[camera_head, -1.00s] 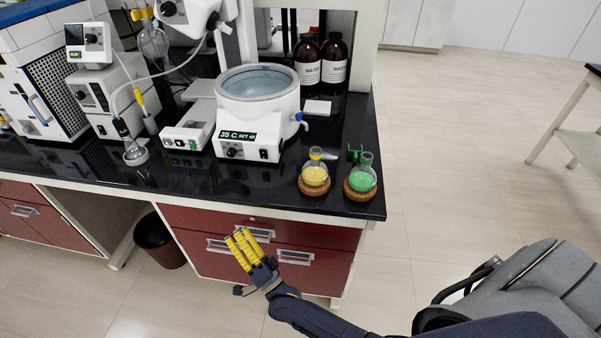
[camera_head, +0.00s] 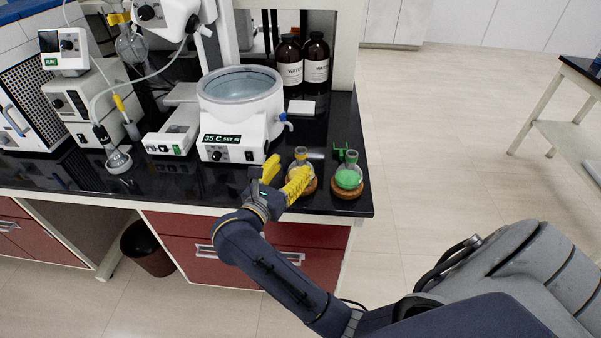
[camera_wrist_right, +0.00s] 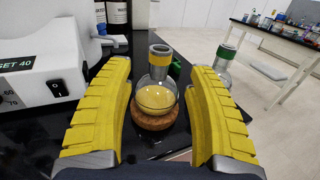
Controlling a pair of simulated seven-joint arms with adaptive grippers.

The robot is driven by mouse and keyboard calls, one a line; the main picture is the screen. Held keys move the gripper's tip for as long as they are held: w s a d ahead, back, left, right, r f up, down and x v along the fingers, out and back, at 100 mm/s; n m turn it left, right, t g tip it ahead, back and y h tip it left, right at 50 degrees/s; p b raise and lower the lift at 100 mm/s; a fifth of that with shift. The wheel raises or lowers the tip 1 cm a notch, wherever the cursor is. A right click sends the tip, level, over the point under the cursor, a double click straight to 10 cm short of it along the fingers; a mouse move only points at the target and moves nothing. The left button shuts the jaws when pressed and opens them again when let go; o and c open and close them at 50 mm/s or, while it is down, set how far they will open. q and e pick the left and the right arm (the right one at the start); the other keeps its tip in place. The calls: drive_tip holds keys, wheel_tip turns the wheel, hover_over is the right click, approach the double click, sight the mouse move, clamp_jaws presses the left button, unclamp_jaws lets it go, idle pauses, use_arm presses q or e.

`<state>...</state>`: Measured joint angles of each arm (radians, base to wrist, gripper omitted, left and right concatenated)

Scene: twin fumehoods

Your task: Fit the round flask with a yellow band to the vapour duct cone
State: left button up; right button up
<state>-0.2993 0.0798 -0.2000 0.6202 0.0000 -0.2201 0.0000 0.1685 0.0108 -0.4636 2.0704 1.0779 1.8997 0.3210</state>
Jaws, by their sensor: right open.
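The round flask with a yellow band (camera_head: 301,158) stands upright on a cork ring near the bench's front edge, partly behind my right gripper in the head view. In the right wrist view the flask (camera_wrist_right: 157,88) shows yellow liquid and a yellow band on its neck. My right gripper (camera_head: 283,172) is open, its yellow fingers pointing at the flask from the front left. In the wrist view the fingers (camera_wrist_right: 160,110) spread to either side of the flask, with gaps; the flask appears beyond them. I cannot identify the vapour duct cone for certain. My left gripper is not in view.
A flask with green liquid (camera_head: 348,176) stands on its own cork ring close to the right. A white heating bath (camera_head: 236,125) is behind left. Brown bottles (camera_head: 315,62) stand at the back. A green clip (camera_head: 341,151) lies behind the green flask.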

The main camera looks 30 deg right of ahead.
sight(298, 158)
drive_tip(key=shift+x, duration=3.2)
drive_tip(key=shift+c, duration=0.5)
clamp_jaws()
